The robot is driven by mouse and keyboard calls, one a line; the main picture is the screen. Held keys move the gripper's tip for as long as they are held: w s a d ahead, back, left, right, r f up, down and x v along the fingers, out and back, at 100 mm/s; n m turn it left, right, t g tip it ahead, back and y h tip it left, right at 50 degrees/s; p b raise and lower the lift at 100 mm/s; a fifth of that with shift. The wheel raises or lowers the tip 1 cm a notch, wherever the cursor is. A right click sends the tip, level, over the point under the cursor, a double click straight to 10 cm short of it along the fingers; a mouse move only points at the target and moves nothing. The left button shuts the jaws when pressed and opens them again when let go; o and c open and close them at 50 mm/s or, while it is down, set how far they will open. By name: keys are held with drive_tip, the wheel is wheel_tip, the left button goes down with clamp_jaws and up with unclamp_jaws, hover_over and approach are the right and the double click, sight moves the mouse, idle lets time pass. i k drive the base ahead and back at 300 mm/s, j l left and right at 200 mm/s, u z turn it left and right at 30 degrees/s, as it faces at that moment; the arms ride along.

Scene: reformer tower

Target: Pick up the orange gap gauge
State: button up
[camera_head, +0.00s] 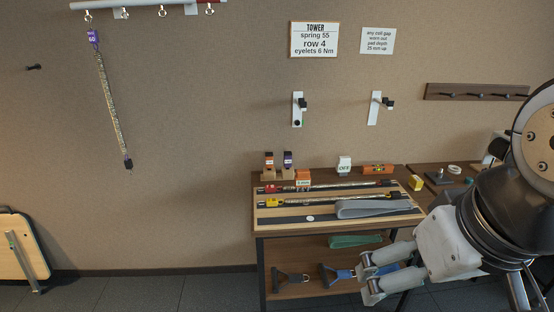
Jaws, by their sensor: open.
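A small orange block with a white label (302,178), which looks like the gap gauge, stands on the wooden table (258,228), towards its back left. Its label is too small to read surely. Another orange piece (378,169), long and low, lies at the back right of the table; I cannot tell surely what it is. My gripper (368,276) is open and empty at the lower right, in front of the table and low in the picture. It is apart from both orange pieces and hides part of the lower shelf.
Red-ended and yellow-ended springs (320,201) lie on the table beside a grey strap (370,208). Two small holders (287,167), a white block (344,164) and a yellow block (416,183) stand around them. Handles (291,281) lie on the lower shelf.

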sight(302, 178)
drive_tip(key=i+j, duration=0.15)
drive_tip(key=i, duration=0.25)
drive_tip(key=i+j, duration=0.2)
drive_tip(key=i, duration=0.2)
drive_tip(key=i+j, duration=0.15)
drive_tip(key=i, duration=0.25)
drive_tip(key=i+j, duration=0.2)
drive_tip(key=i, duration=0.2)
